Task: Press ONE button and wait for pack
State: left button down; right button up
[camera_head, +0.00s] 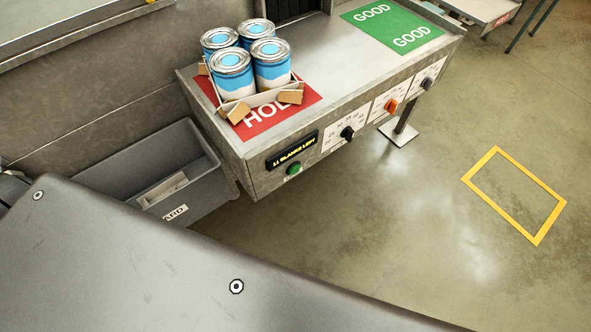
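A green button (293,169) sits on the front panel of a grey metal bench (315,76), under a small dark display (291,150) with yellow text. A pack (236,106) of several blue and white cans in a low light tray with brown corner pieces stands on the red HOLD mat (270,121) at the bench's left end. The green GOOD mat (392,27) at the far right end is empty. Neither of my grippers is in view.
A black knob (347,133), an orange knob (391,105) and another dark knob (427,83) are on the panel. A grey bin (199,193) stands left of the bench. A yellow floor outline (513,194) is at the right, with clear floor around it.

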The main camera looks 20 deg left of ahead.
aim_at(294, 169)
jog(key=u, duration=2.25)
jog(key=k, duration=1.4)
jog(key=z, duration=2.2)
